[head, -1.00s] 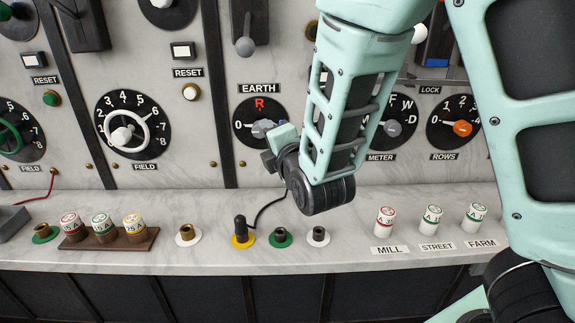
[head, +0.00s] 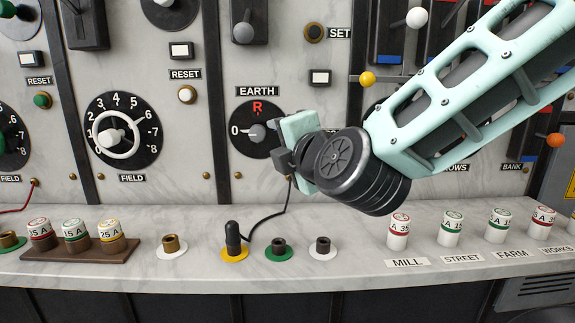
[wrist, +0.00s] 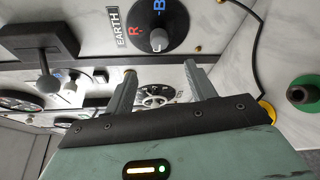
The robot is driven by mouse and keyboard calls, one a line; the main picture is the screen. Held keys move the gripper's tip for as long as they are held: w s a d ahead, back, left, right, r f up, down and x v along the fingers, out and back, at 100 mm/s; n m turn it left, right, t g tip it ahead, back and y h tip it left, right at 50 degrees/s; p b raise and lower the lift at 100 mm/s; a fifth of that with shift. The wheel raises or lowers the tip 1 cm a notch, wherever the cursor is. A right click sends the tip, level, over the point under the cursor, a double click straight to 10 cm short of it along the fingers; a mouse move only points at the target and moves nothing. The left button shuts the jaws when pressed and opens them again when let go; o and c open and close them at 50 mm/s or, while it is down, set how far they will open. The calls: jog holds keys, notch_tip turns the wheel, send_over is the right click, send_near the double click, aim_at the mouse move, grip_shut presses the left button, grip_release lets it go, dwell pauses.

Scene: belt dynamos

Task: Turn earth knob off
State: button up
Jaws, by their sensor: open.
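The earth knob (head: 258,131) is a small grey pointer on a black round dial under the EARTH label. In the head view the pointer lies towards the 0 on the left, and my gripper hides the dial's right edge. The knob also shows in the wrist view (wrist: 158,42), above the fingers, with the R and B marks beside it. My gripper (wrist: 156,75) is open, with nothing between its two fingers. In the head view, my gripper is just right of the dial; its fingers are mostly hidden there.
Below the dial, a ledge bears a black plug (head: 233,238) with a cable, several sockets and white fuses (head: 399,230). A FIELD handwheel (head: 122,134) is to the left. A yellow-knobbed lever (head: 367,79) stands out at upper right.

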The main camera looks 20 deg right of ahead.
jog(key=shift+s+r+b, duration=0.1)
jog(key=shift+s+b, duration=0.25)
jog(key=shift+s, duration=0.45)
jog(key=s+a+f+m+g+y, duration=0.55)
jog(key=s+a+f+g, duration=0.35)
jog(key=a+f, duration=0.35)
jog(key=s+d+f+m+g+h, duration=0.55)
jog(key=s+f+m+g, duration=0.3)
jog(key=s, duration=0.45)
notch_tip(320, 180, up, 14)
jog(key=p, duration=1.4)
jog(key=shift+d+n+t+y+p, duration=0.3)
jog(key=shift+t+p, duration=0.05)
